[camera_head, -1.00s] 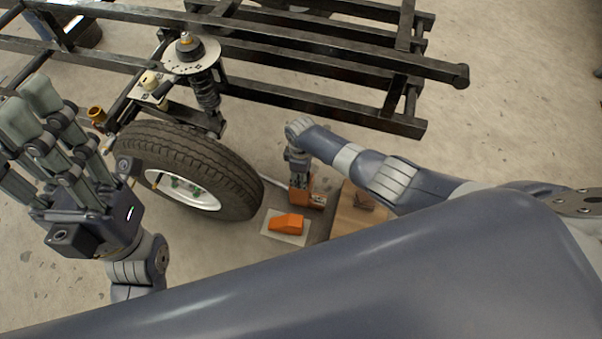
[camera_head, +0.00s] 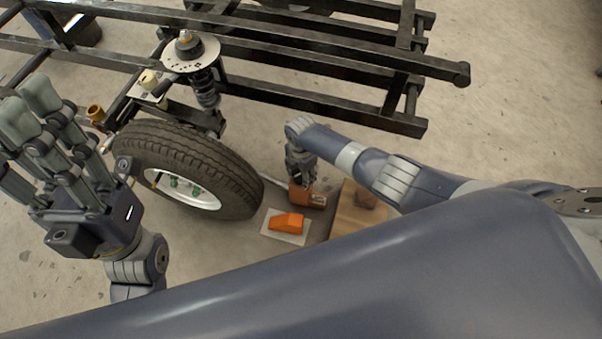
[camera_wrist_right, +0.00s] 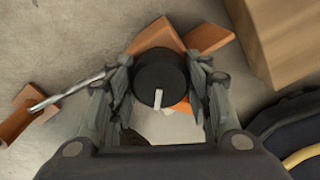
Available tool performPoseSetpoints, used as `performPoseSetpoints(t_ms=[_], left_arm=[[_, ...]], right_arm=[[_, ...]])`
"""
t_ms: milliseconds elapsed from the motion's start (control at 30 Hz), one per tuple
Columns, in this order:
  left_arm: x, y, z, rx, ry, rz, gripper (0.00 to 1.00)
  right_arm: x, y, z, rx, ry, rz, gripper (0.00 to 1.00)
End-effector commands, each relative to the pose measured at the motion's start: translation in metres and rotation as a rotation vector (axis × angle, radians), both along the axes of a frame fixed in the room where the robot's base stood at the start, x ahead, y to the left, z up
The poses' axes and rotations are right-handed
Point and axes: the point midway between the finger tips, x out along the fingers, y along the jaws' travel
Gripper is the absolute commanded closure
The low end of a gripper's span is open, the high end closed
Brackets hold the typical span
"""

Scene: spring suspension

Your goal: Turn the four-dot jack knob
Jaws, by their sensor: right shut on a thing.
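A round black knob (camera_wrist_right: 160,72) with a white mark sits between the fingers of my right gripper (camera_wrist_right: 160,95) in the right wrist view. The gripper is shut on it. No dots can be made out on the knob. Under it is the orange jack (camera_wrist_right: 165,38), with a metal rod running to the left. In the head view my right gripper (camera_head: 299,178) points down onto the orange jack (camera_head: 314,199), right of the wheel, and hides the knob. My left gripper (camera_head: 35,115) is at the far left, fingers apart, open and empty.
The tyre (camera_head: 190,160) stands left of the jack. An orange wedge (camera_head: 287,222) lies on a pale plate in front of it. A wooden box (camera_head: 352,215) is close on the right. The black frame (camera_head: 330,100) and spring (camera_head: 206,90) are behind.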

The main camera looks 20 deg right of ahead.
Motion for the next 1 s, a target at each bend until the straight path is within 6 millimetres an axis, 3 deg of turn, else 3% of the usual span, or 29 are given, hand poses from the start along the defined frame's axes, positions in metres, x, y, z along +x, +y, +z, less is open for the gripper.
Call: performPoseSetpoints(t_ms=[600, 1000], left_arm=[[0.000, 0.000, -0.010, 0.000, -0.001, 0.000, 0.60], [0.000, 0.000, -0.015, 0.000, -0.001, 0.000, 0.60]], right_arm=[[-0.003, -0.002, -0.003, -0.002, 0.006, 0.565, 0.78], [-0.002, -0.002, -0.002, -0.002, 0.006, 0.780, 0.78]])
